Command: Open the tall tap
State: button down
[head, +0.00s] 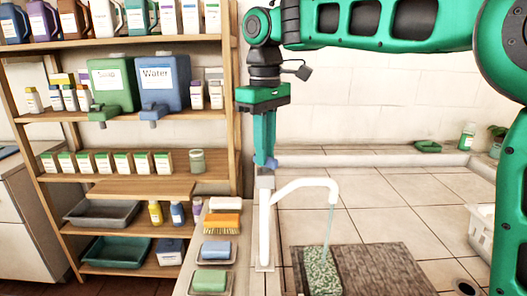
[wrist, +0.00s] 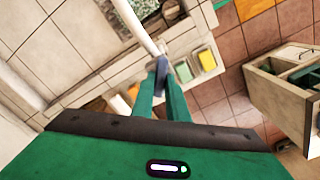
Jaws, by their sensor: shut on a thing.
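The tall tap (head: 265,230) is a white upright pipe with a spout (head: 305,184) bending right over a basin. A thin, pale stream (head: 329,225) runs from the spout's end down to a green speckled patch (head: 322,270). My gripper (head: 265,162) points down at the tap's top, with its fingers shut on the handle there. The handle is mostly hidden between the fingers. In the wrist view, my gripper (wrist: 160,72) closes at the tap's top, and the white spout (wrist: 134,22) runs up and left from it.
A wooden shelf (head: 130,43) with bottles and boxes stands at the left. Soap dishes with a green bar (head: 210,280) and a blue bar (head: 217,251) line the ledge left of the tap. A dark stone slab (head: 385,270) lies right of the stream. Tiled counter (head: 400,195) behind is mostly clear.

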jog(key=n, duration=0.4)
jog(key=shift+w+d, duration=0.1)
jog(key=shift+d, duration=0.1)
jog(key=shift+r+n, duration=0.15)
jog(key=shift+n, duration=1.55)
jog(key=shift+w, duration=0.1)
jog(key=c, duration=1.8)
grip_release()
jog(key=shift+o, duration=0.3)
jog(key=shift+n, duration=0.3)
jog(key=shift+a+r, duration=0.1)
notch_tip(320, 180, up, 10)
jog(key=shift+r, duration=0.2)
